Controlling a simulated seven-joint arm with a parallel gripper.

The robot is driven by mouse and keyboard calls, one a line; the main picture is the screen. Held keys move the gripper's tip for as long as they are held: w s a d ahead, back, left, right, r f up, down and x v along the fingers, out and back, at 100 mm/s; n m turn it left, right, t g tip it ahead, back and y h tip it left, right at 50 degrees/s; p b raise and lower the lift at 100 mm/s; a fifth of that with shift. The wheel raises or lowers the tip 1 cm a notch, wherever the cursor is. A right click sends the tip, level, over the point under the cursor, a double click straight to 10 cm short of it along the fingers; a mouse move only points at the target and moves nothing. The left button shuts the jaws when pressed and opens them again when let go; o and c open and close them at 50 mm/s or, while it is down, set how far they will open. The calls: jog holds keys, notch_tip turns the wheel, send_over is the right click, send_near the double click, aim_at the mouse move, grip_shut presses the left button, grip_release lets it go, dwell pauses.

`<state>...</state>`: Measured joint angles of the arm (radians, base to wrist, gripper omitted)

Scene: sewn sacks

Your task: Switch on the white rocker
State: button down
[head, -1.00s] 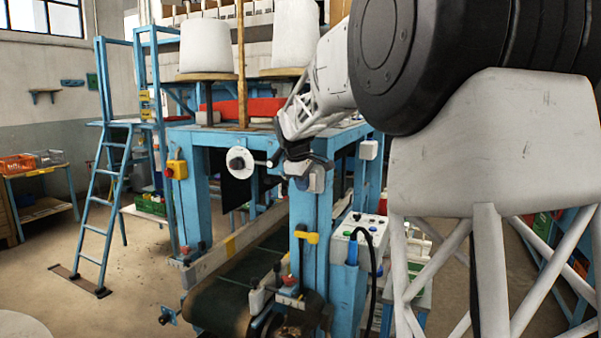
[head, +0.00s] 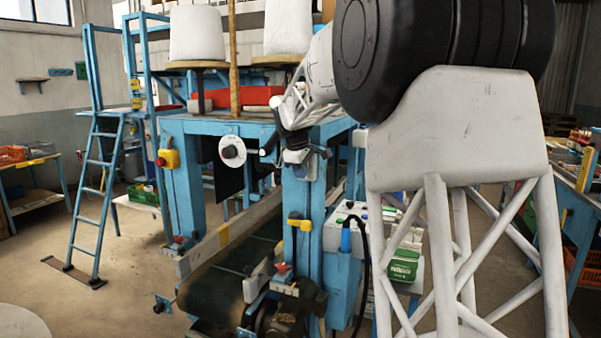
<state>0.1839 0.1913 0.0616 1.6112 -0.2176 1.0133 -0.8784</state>
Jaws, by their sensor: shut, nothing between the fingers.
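My gripper (head: 292,145) is at the front blue post of the machine, at the end of my white arm. Its dark fingers look shut and hold nothing. It is right at a small pale grey box (head: 297,160) on that post and partly covers it; I cannot tell whether they touch. A white rocker cannot be made out clearly; the box's face is too small and partly hidden. A pale control box (head: 348,214) with small buttons and a dark cable sits lower right, partly behind my arm.
A white dial (head: 232,151) and a yellow box with a red button (head: 167,159) are on the blue frame. A dark conveyor belt (head: 215,290) runs below. A blue ladder (head: 100,180) stands left. My arm blocks much of the right side.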

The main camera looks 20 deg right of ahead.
jog(key=shift+w+d+f, duration=0.1)
jog(key=shift+w+d, duration=0.05)
jog(key=shift+d, duration=0.05)
jog(key=shift+r, duration=0.2)
jog(key=shift+r, duration=0.6)
dwell(0.3)
jog(key=s+a+r, duration=0.6)
jog(key=r, duration=0.2)
jog(key=shift+s+a, duration=0.3)
dwell(0.5)
